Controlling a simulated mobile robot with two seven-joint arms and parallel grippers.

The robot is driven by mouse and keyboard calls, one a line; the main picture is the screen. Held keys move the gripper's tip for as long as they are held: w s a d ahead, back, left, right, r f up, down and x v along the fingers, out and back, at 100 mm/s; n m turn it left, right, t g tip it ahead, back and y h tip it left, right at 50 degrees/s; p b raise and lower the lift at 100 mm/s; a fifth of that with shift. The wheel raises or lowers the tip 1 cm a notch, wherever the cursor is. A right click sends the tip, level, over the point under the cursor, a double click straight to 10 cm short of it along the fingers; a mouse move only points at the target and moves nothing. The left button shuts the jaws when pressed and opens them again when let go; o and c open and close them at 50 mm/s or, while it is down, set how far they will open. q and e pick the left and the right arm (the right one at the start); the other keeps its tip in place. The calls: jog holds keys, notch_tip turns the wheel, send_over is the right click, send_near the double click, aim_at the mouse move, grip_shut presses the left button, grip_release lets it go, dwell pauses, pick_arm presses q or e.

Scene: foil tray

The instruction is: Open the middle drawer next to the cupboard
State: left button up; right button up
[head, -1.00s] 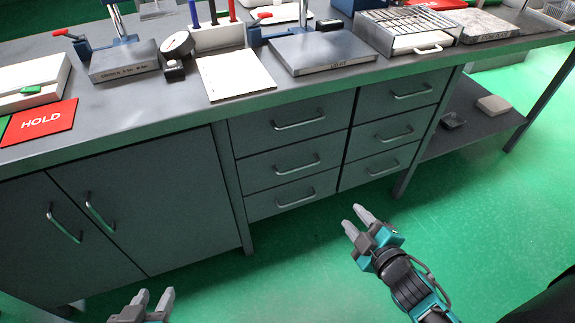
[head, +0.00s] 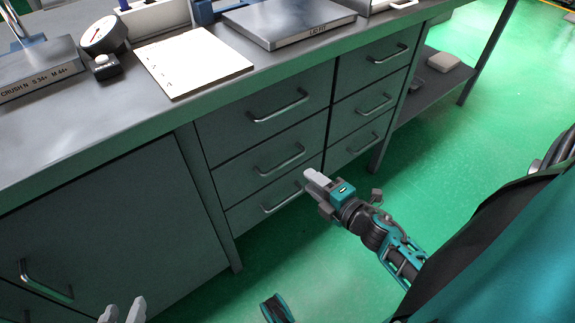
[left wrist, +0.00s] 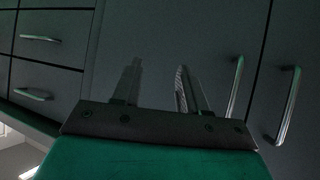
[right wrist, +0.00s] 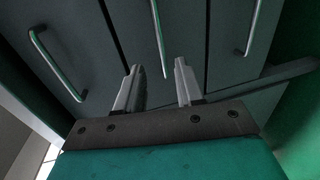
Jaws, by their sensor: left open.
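The middle drawer (head: 272,160) next to the cupboard is shut, with a silver bar handle (head: 281,160). My right gripper (head: 308,180) is in front of this drawer column, low near the bottom drawer's handle (head: 283,200) in the head view. In the right wrist view its fingers (right wrist: 158,88) are apart and empty. The middle handle (right wrist: 158,35) stands ahead between them, not touching. My left gripper (head: 122,310) is at the bottom edge of the head view, before the cupboard (head: 110,220). The left wrist view shows its fingers (left wrist: 157,85) open and empty.
The top drawer (head: 265,105) and a second drawer column (head: 370,90) to the right are shut. The worktop (head: 120,135) overhangs the drawers, with a dial gauge (head: 102,35) and paper (head: 195,62) on it.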

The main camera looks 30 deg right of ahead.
jog(key=d+b+x, duration=0.1)
jog(key=x, duration=0.8)
jog(key=shift+w+a+b, duration=0.4)
jog(key=shift+a, duration=0.1)
jog(key=shift+f, duration=0.15)
grip_shut()
